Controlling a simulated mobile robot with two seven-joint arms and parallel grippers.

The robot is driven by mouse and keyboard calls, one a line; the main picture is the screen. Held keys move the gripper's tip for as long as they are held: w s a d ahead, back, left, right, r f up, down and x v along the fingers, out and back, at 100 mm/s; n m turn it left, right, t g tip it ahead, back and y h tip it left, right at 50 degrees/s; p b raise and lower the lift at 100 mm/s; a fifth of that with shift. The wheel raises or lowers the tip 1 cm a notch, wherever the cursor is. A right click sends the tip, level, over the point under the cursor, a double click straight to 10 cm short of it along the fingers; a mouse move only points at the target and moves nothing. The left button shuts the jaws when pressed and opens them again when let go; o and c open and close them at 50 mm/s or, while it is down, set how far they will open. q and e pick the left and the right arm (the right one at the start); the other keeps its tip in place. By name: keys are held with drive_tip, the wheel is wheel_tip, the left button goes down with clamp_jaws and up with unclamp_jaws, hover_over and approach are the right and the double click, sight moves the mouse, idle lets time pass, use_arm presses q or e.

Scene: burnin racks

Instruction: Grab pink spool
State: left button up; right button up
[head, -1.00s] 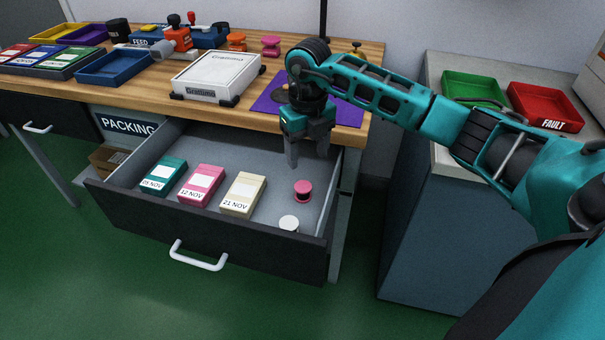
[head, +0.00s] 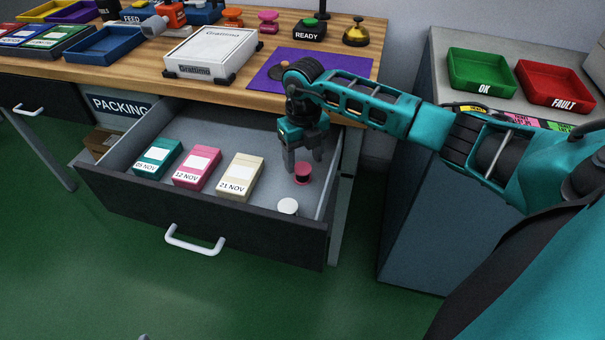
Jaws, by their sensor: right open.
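The pink spool (head: 302,173) stands in the open drawer (head: 200,205), in its right part. My right gripper (head: 303,163) is open, pointing down, with its fingers at or just above the spool and partly in front of it. I cannot tell whether the fingers touch it. A white spool (head: 288,206) stands in front of the pink one, near the drawer's front wall. A second pink spool-like thing (head: 268,21) stands on the table at the back. My left gripper is not in view.
Teal (head: 157,159), pink (head: 196,166) and cream (head: 240,176) dated boxes lie in the drawer left of the spools. The wooden tabletop (head: 130,76) overhangs the drawer's back. A side cabinet with a green tray (head: 482,73) and a red tray (head: 555,87) stands right.

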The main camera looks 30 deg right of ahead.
sight(302, 167)
wheel_tip(302, 167, down, 4)
drive_tip(key=shift+w+a+r+b, duration=0.1)
drive_tip(key=shift+a+r+b, duration=0.05)
drive_tip(key=shift+b, duration=0.15)
drive_tip(key=shift+c, duration=0.4)
drive_tip(key=c, duration=0.8)
